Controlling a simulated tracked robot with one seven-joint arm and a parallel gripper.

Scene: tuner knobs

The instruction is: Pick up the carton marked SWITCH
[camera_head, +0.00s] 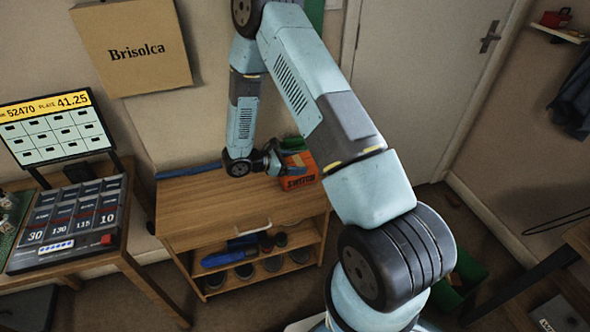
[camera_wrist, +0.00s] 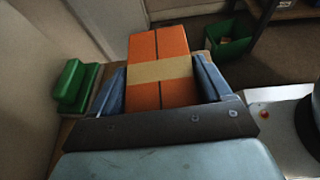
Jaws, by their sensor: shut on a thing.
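The orange carton marked SWITCH (camera_head: 298,171) is at the right end of the wooden cabinet's top in the head view. In the wrist view the orange carton (camera_wrist: 160,52) has a tan band across it and sits between my two blue fingers. My gripper (camera_wrist: 160,84) is shut on the carton, with one finger along each side. In the head view my gripper (camera_head: 280,161) reaches the carton from the left. I cannot tell whether the carton's underside touches the cabinet top.
The wooden cabinet (camera_head: 213,206) has open shelves with shoes below. A green block (camera_wrist: 74,86) lies left of the carton in the wrist view. A green bin (camera_wrist: 229,45) stands on the floor beyond. A desk with a keypad panel (camera_head: 66,222) is at left; a door (camera_head: 421,80) is behind.

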